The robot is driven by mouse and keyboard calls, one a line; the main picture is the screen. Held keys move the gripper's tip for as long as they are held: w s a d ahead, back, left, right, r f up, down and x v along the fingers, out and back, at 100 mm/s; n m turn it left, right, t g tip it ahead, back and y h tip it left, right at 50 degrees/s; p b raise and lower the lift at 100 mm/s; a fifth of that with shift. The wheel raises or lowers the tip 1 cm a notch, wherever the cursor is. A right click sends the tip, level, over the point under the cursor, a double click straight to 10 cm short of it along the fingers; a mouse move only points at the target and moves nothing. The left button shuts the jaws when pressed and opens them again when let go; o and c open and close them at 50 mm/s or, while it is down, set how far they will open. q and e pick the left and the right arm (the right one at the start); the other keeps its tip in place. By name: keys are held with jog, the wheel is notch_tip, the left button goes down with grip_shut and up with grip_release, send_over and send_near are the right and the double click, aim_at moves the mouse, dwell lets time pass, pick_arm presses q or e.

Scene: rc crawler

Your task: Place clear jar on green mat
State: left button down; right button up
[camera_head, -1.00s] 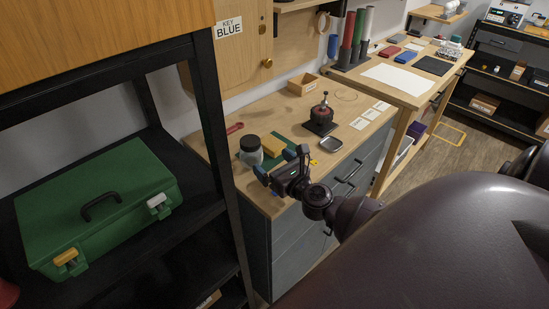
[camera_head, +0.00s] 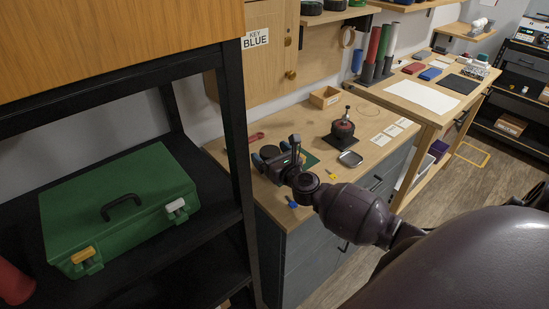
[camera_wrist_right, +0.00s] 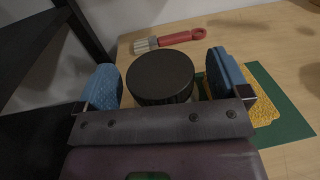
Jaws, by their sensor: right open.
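The clear jar shows mainly by its round black lid (camera_head: 269,152); in the right wrist view the lid (camera_wrist_right: 160,76) sits between my two blue fingertips. The jar's body and base are mostly hidden. My right gripper (camera_head: 279,150) is open, one finger on each side of the jar, with a visible gap to the left finger. The green mat (camera_head: 309,160) lies on the wooden bench beside and partly behind the gripper. In the right wrist view the mat (camera_wrist_right: 291,122) is right of the jar, with a yellow sponge (camera_wrist_right: 258,100) on it. My left gripper is not in view.
A red-handled brush (camera_wrist_right: 180,38) lies behind the jar. A black-and-red stand (camera_head: 343,135) and a small metal tray (camera_head: 350,159) are to the right. A black shelf post (camera_head: 233,130) stands close on the left, beside a green case (camera_head: 120,210).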

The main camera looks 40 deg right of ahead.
jog(key=shift+c, duration=0.2)
jog(key=c, duration=1)
jog(key=shift+o, duration=0.2)
